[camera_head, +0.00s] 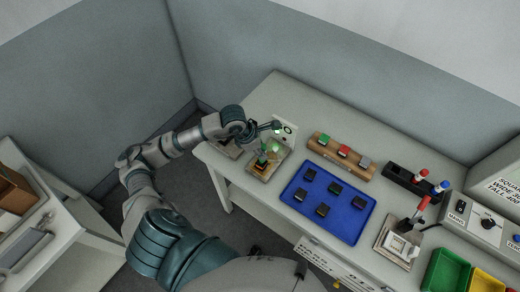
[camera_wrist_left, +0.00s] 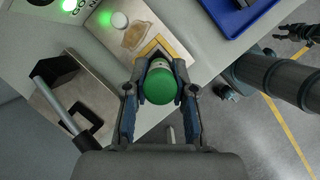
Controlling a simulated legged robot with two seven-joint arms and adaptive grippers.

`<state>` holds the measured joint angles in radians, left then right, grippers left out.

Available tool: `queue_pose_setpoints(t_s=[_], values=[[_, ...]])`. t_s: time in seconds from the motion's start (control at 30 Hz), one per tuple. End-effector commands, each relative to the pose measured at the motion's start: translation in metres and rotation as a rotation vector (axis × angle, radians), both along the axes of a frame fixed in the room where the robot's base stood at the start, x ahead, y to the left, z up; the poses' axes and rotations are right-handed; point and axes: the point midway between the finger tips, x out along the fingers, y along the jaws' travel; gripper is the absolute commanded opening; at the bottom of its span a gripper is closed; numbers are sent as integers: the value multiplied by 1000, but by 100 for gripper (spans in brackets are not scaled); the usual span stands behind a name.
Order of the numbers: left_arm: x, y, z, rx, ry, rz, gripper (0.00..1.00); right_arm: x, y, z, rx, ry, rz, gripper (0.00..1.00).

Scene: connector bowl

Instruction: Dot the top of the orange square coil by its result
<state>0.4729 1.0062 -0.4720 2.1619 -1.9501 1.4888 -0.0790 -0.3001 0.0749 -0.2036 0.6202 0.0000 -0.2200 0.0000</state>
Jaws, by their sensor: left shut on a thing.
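My left gripper (camera_head: 268,143) is at the left end of the workbench, over a small fixture board (camera_head: 254,170). In the left wrist view the gripper (camera_wrist_left: 160,72) is shut on a green round-topped object (camera_wrist_left: 160,82). An orange-yellow square piece (camera_wrist_left: 150,48) lies just beyond the fingers on the board; I cannot tell surely whether it is the orange square coil. The held object hides part of it, so contact is unclear. A dark jointed part (camera_wrist_left: 295,33) far off in that view may be my right gripper; its jaws are unclear.
A lit green lamp (camera_wrist_left: 69,5) shows on a panel beside the board. A blue tray (camera_head: 355,224) holds several black pieces. A wooden block (camera_head: 325,152) carries green, red and grey pieces. Green and yellow bins (camera_head: 445,272) stand front right.

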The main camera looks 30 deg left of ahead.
Motion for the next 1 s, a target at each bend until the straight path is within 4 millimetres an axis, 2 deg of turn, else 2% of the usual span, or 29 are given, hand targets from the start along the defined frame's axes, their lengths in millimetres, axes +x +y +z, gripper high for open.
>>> queue_pose_setpoints(t_s=[0.33, 0.53, 0.77, 1.0], values=[[0, 3, -2, -3, 1, 1, 3, 0, -14, -2, -17, 0, 0, 40], [0, 3, -2, -3, 1, 1, 3, 0, -10, -3, -12, 0, -2, 40], [0, 2, -1, 0, 0, 1, 3, 0, 3, -3, 4, 1, -5, 40], [0, 2, -2, -2, 0, 1, 3, -1, 0, -5, 0, 1, -2, 40]])
